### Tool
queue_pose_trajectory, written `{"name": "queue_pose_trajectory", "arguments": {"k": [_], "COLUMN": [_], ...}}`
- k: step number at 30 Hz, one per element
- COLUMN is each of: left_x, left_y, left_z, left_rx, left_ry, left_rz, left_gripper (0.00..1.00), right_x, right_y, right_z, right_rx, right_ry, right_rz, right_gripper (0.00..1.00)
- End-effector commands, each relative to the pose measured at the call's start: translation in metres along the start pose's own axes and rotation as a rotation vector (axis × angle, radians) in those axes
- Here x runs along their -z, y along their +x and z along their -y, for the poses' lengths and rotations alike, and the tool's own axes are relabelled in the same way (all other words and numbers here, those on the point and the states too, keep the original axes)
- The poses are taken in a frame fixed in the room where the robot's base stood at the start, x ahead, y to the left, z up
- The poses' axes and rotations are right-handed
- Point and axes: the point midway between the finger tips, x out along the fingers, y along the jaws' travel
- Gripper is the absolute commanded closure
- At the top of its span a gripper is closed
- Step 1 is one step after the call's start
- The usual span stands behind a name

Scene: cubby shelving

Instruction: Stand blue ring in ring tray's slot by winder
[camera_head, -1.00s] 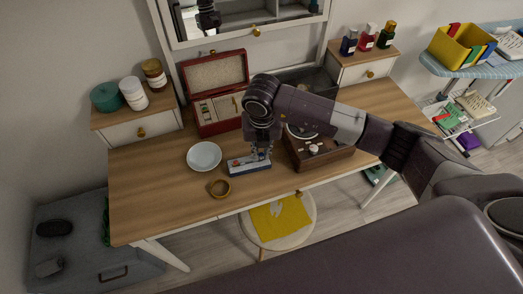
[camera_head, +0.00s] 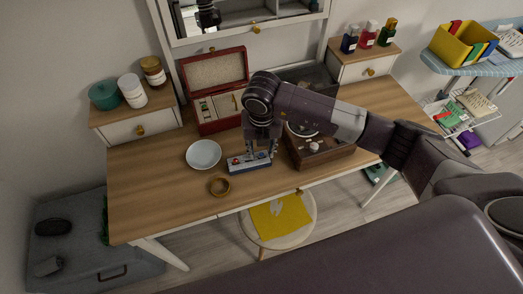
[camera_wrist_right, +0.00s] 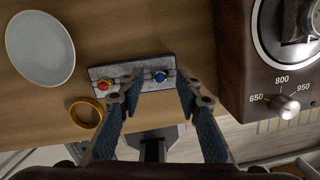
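The ring tray (camera_head: 250,164) is a small grey block on the desk, left of the brown winder (camera_head: 318,154) with its dial and knob. In the right wrist view the blue ring (camera_wrist_right: 160,77) is at the tray's right end, nearest the winder (camera_wrist_right: 235,60), and appears seated in a slot. A ring with a red stone (camera_wrist_right: 103,85) is at the tray's left end. My right gripper (camera_head: 261,154) points down over the tray, with its fingers spread on either side of the blue ring and apart from it. My left gripper is not in view.
A white plate (camera_head: 204,154) and a gold bangle (camera_head: 219,186) lie left of the tray. An open red jewellery box (camera_head: 213,90) stands behind. The left side of the desk (camera_head: 145,185) is clear. A stool with a yellow cloth (camera_head: 281,218) is below the front edge.

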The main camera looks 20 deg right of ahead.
Motion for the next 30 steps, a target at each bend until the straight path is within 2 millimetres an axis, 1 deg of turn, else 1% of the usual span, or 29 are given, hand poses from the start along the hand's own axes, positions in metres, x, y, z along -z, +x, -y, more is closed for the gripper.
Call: {"name": "queue_pose_trajectory", "arguments": {"k": [5,9,12,15,18,21,30], "left_x": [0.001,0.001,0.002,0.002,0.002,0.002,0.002], "left_y": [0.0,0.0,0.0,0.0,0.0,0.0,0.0], "left_z": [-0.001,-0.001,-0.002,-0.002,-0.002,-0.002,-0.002], "left_rx": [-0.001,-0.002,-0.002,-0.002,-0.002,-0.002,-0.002], "left_ry": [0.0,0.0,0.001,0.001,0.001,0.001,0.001], "left_rz": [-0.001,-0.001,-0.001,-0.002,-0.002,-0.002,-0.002], "left_gripper": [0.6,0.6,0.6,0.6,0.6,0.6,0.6], "right_x": [-0.002,-0.002,-0.001,-0.001,-0.001,0.0,0.0], "right_y": [-0.034,-0.065,-0.084,-0.098,-0.108,-0.112,-0.113], "right_z": [-0.001,-0.001,0.0,0.0,0.0,0.0,0.0], "right_rx": [-0.004,-0.003,-0.002,-0.002,-0.001,-0.001,0.0], "right_ry": [-0.001,-0.001,-0.002,0.0,-0.001,-0.001,0.0], "right_rz": [0.006,0.007,0.006,0.004,0.003,0.002,0.002], "right_gripper": [0.68,0.68,0.68,0.68,0.68,0.68,0.68]}}
